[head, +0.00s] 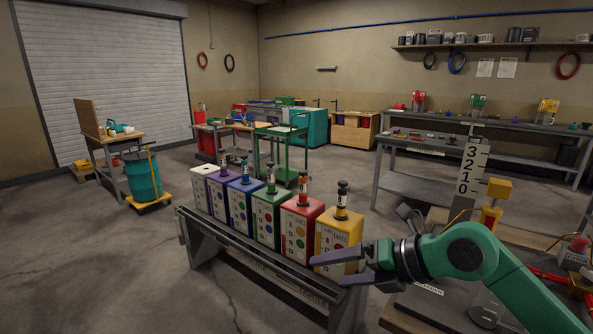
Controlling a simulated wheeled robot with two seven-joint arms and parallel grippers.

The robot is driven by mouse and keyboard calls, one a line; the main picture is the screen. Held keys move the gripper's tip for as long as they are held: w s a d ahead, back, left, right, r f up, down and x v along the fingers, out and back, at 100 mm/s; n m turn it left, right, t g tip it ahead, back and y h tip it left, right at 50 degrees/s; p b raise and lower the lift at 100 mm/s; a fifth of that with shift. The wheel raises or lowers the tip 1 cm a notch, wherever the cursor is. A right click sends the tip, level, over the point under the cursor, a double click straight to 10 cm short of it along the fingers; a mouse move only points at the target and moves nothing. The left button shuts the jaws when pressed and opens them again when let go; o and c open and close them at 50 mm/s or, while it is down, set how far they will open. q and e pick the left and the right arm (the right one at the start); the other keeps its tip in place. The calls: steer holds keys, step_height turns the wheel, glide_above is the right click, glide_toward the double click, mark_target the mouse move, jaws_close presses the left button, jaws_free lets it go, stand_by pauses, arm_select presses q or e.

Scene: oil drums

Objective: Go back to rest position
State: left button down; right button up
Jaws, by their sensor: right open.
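My right gripper (345,264) shows in the head view at the lower middle right, on a green arm that comes in from the lower right. Its two grey fingers point left, are apart, and hold nothing visible. They are in front of the lower part of the yellow drum box (340,236). I cannot tell whether they touch it. My left gripper and arm are out of view.
A row of coloured boxes, from white (200,189) to red (299,226), stands on a metal bench (205,236). A gauge sign (472,167) and yellow-topped device (497,189) stand at right. A green cart (278,155) is behind.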

steer(key=s+a+r+y, duration=0.2)
steer(key=a+r+y, duration=0.3)
steer(key=a, duration=0.1)
steer(key=w+d+r+m+t+y, duration=0.2)
steer(key=d+r+m+t, duration=0.2)
steer(key=r+m+t, duration=0.45)
steer(key=w+d+f+m+t+h, duration=0.4)
steer(key=d+f+m+t+h, duration=0.4)
steer(key=d+m+h, duration=0.7)
steer(key=s+d+f+m+g+h, duration=0.25)
steer(key=f+m+g, duration=0.55)
steer(key=f, duration=0.7)
steer(key=s+f+m+g+y, duration=0.1)
steer(key=s+f+m+g, duration=0.1)
steer(key=s+f+g, duration=1.3)
steer(key=s+f+t, duration=0.1)
steer(key=s+f, duration=0.2)
steer(key=f, duration=1)
steer(key=s+f+t, duration=0.2)
steer(key=s+f, duration=0.1)
steer(key=f, duration=1.1)
steer(key=s+d+f+g, duration=0.1)
steer(key=s+d+f, duration=0.1)
steer(key=s+f, duration=1.3)
steer(key=shift+s+d, duration=0.4)
steer(key=shift+s, duration=0.7)
